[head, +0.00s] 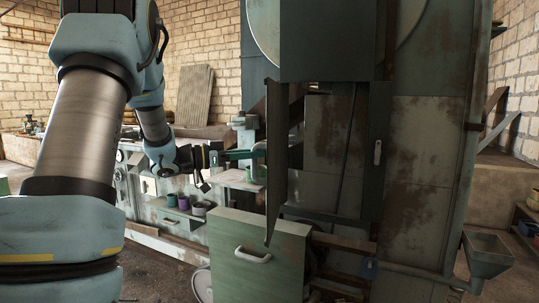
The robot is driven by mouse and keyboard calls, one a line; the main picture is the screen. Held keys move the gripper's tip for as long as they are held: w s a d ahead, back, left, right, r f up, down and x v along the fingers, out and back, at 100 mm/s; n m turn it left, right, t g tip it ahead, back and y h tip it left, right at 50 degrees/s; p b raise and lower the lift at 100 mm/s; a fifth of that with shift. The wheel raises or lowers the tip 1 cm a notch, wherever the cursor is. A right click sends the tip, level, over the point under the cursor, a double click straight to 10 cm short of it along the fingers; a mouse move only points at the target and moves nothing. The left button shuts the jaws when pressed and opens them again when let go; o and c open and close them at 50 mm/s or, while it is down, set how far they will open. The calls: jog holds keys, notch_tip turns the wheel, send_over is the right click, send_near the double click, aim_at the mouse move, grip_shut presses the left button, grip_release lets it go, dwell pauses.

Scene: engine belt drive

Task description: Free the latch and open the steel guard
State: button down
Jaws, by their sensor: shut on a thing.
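The steel guard (277,165) is a tall dark green-grey panel, swung out and seen almost edge-on, with its lower corner pointed. The opening to its right shows rusty plates and a dark slanted strip. A small pale handle-like piece, perhaps the latch (377,152), sits upright on the frame right of the opening. My gripper (252,153) reaches in from the left to the guard's outer left side. It is shut on a part of the guard there, but the exact spot is small and partly hidden.
A green box with a pale handle (253,254) stands low in front of the opening. A workbench with purple and green cups (183,203) is behind my arm. A metal funnel (487,253) juts out at the lower right. A large machine body (425,170) fills the right.

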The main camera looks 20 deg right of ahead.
jog(key=shift+w+a+r, duration=0.15)
jog(key=shift+w+a, duration=0.85)
jog(key=c, duration=0.7)
grip_release()
jog(key=shift+d, duration=0.1)
jog(key=shift+c, duration=0.2)
jog(key=a+b, duration=0.3)
jog(key=a, duration=0.7)
jog(key=shift+s+a+b, duration=0.4)
